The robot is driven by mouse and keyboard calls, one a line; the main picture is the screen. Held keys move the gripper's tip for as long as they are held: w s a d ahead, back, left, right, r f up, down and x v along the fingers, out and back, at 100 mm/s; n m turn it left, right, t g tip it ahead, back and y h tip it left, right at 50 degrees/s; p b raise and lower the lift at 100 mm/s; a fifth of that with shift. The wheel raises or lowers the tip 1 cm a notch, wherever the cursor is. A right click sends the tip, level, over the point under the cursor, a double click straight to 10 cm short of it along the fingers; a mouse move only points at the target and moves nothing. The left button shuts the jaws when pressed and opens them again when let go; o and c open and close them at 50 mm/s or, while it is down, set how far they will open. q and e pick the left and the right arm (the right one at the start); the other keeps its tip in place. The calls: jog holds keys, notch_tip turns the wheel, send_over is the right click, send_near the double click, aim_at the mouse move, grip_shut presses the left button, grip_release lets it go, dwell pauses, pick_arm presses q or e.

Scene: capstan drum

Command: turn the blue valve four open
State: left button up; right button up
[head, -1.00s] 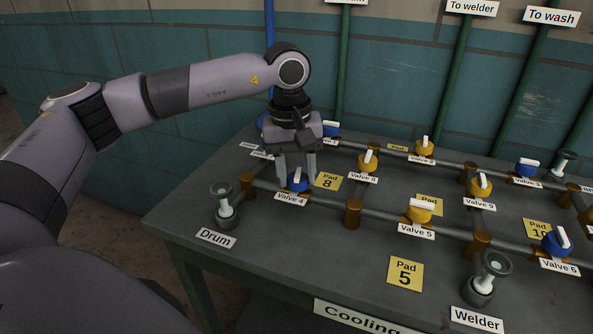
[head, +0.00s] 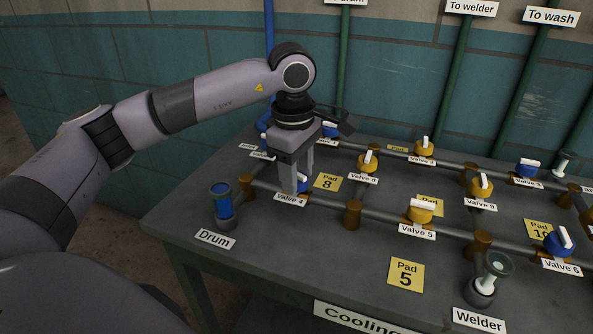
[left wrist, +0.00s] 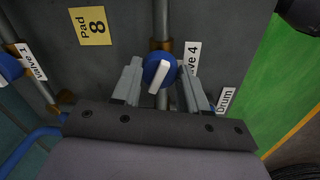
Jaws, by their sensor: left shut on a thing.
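Blue valve four (head: 303,185) sits on the pipe behind its "Valve 4" label, mostly hidden by my gripper in the head view. In the left wrist view the blue valve cap (left wrist: 150,69) with its white handle (left wrist: 160,75) lies between my fingers; the handle runs nearly along the pipe, slightly tilted. My left gripper (head: 298,182) points down and is shut on the valve; its fingers (left wrist: 162,66) stand on either side of it. The Drum sight glass (head: 222,202) shows blue liquid. My right gripper is not in view.
Yellow valve five (head: 420,211) and the yellow valve (head: 368,161) by Pad 8 stand to the right on the pipe grid. Another blue valve (head: 329,130) is behind my gripper. The Welder glass (head: 492,275) looks clear. The table front near Pad 5 is free.

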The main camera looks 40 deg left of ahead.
pick_arm(q)
jog(key=shift+n, duration=2.3)
jog(key=o, duration=1.1)
jog(key=shift+c, duration=0.2)
jog(key=shift+r, duration=0.1)
jog(key=r, duration=0.7)
jog(key=shift+s+d, duration=0.2)
